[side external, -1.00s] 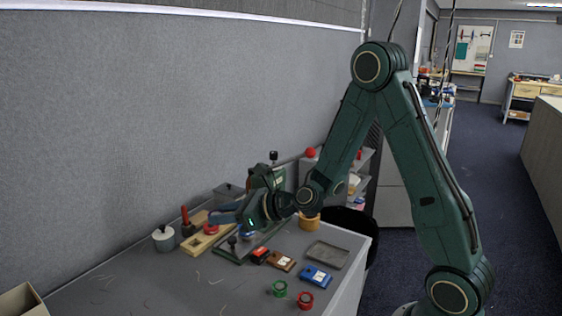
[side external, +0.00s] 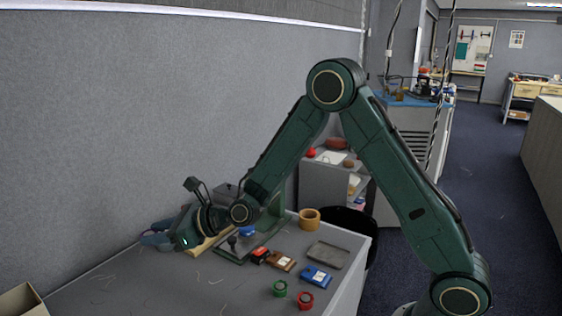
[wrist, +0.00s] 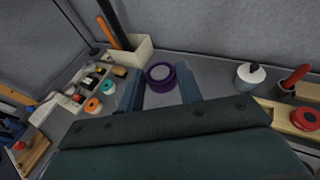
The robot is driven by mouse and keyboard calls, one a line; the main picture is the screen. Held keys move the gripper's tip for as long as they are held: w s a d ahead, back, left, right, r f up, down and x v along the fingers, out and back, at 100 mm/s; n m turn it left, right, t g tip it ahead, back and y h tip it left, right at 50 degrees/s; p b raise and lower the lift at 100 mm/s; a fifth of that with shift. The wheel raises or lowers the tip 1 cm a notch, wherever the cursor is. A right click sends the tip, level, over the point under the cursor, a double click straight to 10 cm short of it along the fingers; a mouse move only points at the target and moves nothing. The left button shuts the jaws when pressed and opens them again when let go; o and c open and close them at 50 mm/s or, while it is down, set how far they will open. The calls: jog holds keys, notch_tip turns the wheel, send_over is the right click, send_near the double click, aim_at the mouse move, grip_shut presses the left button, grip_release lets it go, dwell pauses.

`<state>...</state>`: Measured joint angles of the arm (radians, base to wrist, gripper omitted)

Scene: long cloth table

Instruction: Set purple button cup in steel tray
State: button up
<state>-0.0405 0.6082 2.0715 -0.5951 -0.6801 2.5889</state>
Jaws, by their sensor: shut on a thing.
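The purple button cup (wrist: 161,76) is a round ring-like piece, seen in the wrist view between my two fingertips. My gripper (wrist: 159,82) is shut on it, a finger on each side. In the side view my gripper (side external: 152,239) is low over the table's far left part, and the cup cannot be made out there. The steel tray (side external: 328,255), a shallow grey rectangle, lies near the table's right end, well to the right of my gripper. No object shows in it.
Blue (side external: 316,276) and brown (side external: 281,261) blocks, green (side external: 280,288) and red (side external: 305,300) cups lie near the tray. A tan ring (side external: 310,218) stands behind. By my gripper are a pen box (wrist: 128,52), a knobbed white jar (wrist: 250,74) and a wooden board (wrist: 285,116).

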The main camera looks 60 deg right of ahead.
send_over(177, 305)
notch_tip(177, 305, down, 16)
jog(key=shift+w+f, duration=0.1)
dwell(0.7)
jog(key=shift+f, duration=1.9)
jog(key=shift+f, duration=0.3)
